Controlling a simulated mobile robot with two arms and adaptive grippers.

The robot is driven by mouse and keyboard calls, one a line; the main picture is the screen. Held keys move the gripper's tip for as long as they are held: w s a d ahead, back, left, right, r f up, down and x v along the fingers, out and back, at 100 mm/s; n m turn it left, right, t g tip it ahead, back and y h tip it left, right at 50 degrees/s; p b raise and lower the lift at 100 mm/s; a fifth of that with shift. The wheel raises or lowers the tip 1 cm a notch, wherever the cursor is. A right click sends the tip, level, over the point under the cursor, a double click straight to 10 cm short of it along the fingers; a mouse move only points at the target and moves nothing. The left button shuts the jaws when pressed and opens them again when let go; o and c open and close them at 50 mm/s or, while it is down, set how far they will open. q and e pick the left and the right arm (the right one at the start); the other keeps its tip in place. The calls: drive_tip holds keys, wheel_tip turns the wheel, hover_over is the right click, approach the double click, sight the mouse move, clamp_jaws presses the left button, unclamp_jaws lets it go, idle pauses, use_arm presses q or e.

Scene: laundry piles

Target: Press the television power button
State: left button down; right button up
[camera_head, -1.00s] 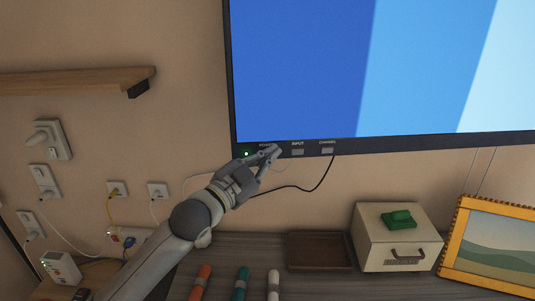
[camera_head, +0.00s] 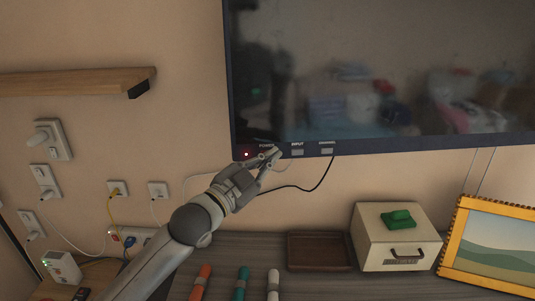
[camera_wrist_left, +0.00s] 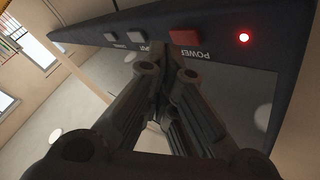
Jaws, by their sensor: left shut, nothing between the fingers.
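The television (camera_head: 390,75) hangs on the wall with a dark screen that shows only dim reflections. On its lower frame are the INPUT button (camera_head: 297,152) and the CHANNEL button (camera_head: 327,151). My left gripper (camera_head: 274,154) covers the POWER button in the head view. A small light (camera_head: 246,154) left of it glows red. In the left wrist view the red POWER button (camera_wrist_left: 186,37) is in plain sight, with the red light (camera_wrist_left: 244,38) beside it. My left gripper (camera_wrist_left: 168,62) is shut and empty, its tips just by the button; I cannot tell if they touch. My right gripper is out of view.
Below the television, a shelf (camera_head: 250,250) holds a brown tray (camera_head: 320,252), a cream box (camera_head: 397,240) with a green item on top, and a framed picture (camera_head: 490,250). Cables hang near the arm. A wooden wall ledge (camera_head: 70,84) is at left.

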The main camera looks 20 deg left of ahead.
use_arm(q)
drive_tip(key=shift+s, duration=0.1)
drive_tip(key=s, duration=0.1)
drive_tip(key=s+d, duration=0.1)
drive_tip(key=s, duration=0.1)
drive_tip(key=s+d+p, duration=0.1)
drive_tip(key=s, duration=0.1)
drive_tip(key=shift+s+d, duration=0.15)
drive_tip(key=shift+d, duration=0.1)
idle(1.1)
